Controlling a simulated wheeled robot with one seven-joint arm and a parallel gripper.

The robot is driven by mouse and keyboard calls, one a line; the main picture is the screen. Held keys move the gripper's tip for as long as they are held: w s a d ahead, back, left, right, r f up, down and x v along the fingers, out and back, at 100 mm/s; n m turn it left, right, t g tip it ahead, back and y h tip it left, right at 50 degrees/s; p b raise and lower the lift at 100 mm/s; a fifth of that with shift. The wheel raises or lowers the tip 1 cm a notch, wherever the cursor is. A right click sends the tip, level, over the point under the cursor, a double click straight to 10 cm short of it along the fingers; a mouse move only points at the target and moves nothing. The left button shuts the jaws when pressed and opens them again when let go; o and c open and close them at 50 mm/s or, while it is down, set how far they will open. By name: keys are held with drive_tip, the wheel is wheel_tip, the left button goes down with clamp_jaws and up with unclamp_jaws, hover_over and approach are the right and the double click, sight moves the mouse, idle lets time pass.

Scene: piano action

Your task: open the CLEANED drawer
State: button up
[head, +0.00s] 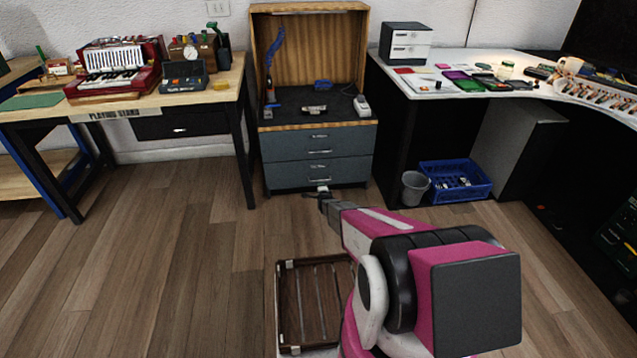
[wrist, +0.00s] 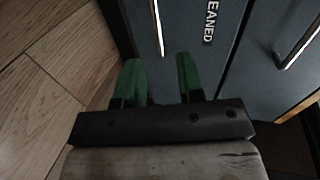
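The grey drawer unit (head: 268,170) has two drawers, both closed. In the wrist view, turned on its side, the visible label letters "EANED" (wrist: 209,22) lie on the lower drawer (wrist: 185,28), the CLEANED drawer (head: 285,174). Its pale bar handle (wrist: 157,27) lies beyond my fingertips, in line with the gap between them. My gripper (wrist: 158,68) is open and empty, its two green fingers apart. In the head view my gripper (head: 322,194) is low in front of the lower drawer. Whether a finger touches the front cannot be told.
The upper drawer's handle (wrist: 298,43) shows at the right of the wrist view. A grey bin (head: 414,188) and blue crate (head: 458,181) stand right of the unit. A workbench (head: 232,88) is left. Wood floor (head: 180,260) is clear at left.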

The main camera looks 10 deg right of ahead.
drive_tip(key=shift+m+t, duration=0.3)
drive_tip(key=x, duration=0.8)
drive_tip(key=f+x, duration=0.1)
drive_tip(key=x, duration=0.3)
drive_tip(key=shift+s, duration=0.15)
clamp_jaws()
